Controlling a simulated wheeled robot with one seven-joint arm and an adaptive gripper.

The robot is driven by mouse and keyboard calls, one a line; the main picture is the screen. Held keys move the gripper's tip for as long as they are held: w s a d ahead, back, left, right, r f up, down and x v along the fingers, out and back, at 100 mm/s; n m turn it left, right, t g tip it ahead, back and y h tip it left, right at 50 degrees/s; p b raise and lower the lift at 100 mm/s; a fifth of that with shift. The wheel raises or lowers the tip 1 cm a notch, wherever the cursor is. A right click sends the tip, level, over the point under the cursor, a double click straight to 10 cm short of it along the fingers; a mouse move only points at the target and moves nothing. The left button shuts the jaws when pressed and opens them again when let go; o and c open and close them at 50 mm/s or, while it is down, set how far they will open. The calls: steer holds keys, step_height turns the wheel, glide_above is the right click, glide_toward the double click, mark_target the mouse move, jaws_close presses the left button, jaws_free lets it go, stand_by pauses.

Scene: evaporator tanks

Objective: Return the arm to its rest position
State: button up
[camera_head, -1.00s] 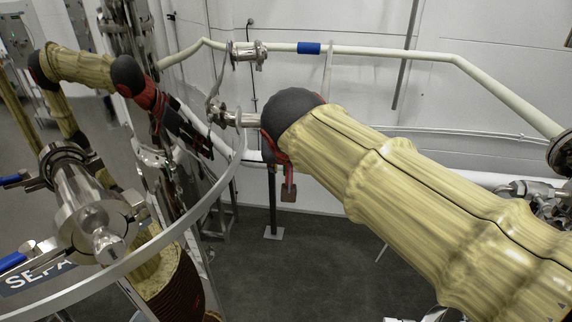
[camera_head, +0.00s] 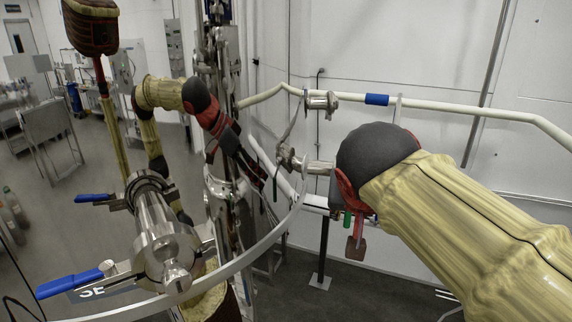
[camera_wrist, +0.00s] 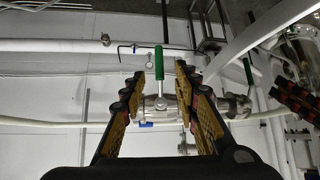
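My gripper (camera_wrist: 160,73) is open in the wrist view, one finger on each side. A valve with a green handle (camera_wrist: 160,62) shows between the fingertips; I see no finger closed on it, and the distance to it is unclear. In the head view my yellow-sleeved arm (camera_head: 470,225) reaches in from the lower right to a dark rounded joint (camera_head: 375,155). The green handle (camera_head: 347,219) partly shows just below that joint. My gripper is mostly hidden behind the joint there.
A cream pipe (camera_head: 455,109) with a blue band and a white wall lie behind my arm. A steel fitting (camera_head: 320,168) is beside the dark joint. Steel valve equipment with blue handles (camera_head: 72,284) and a curved rail (camera_head: 262,244) stand at left. Dark floor shows below.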

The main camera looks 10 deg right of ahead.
steer(key=s+a+f+n+g+y, duration=0.1)
steer(key=s+f+n, duration=0.1)
steer(key=s+f, duration=0.5)
steer(key=s+a+f+n+g+y, duration=0.1)
steer(key=s+a+f+n+y, duration=0.1)
steer(key=s+f, duration=0.6)
step_height(320, 180, down, 5)
steer(key=shift+s+a+n+g, duration=0.15)
steer(key=shift+s+n+g, duration=0.15)
steer(key=shift+g, duration=0.1)
steer(key=shift+a, duration=0.1)
